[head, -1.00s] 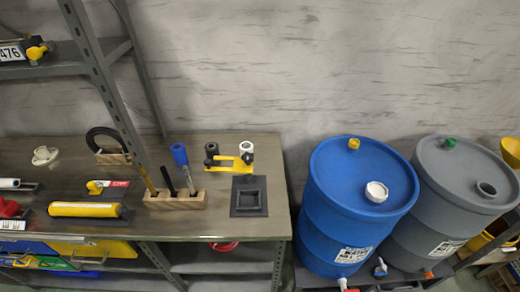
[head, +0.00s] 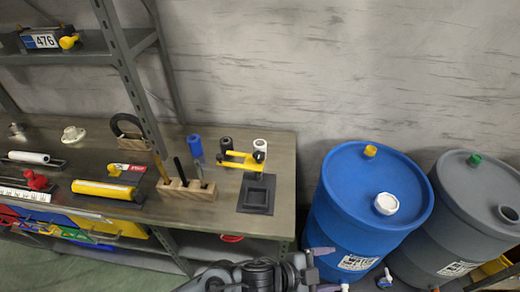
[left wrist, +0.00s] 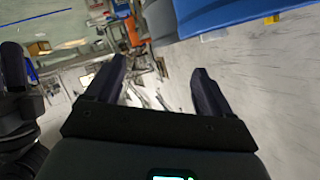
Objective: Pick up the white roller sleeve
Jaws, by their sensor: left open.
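A short white sleeve (head: 260,146) stands upright at the right end of a yellow bracket (head: 240,161) on the bench, near its back right corner. A black sleeve (head: 226,144) stands at the bracket's left end. A longer white cylinder (head: 29,157) lies at the bench's left. My left gripper (head: 328,269) is low in the head view, in front of the blue drum and right of the bench, well away from both white pieces. In the left wrist view its jaws (left wrist: 159,70) are open and empty. My right gripper is not in view.
The blue drum (head: 370,200) and grey drum (head: 470,190) stand right of the bench. A shelf post (head: 127,75) rises at left.

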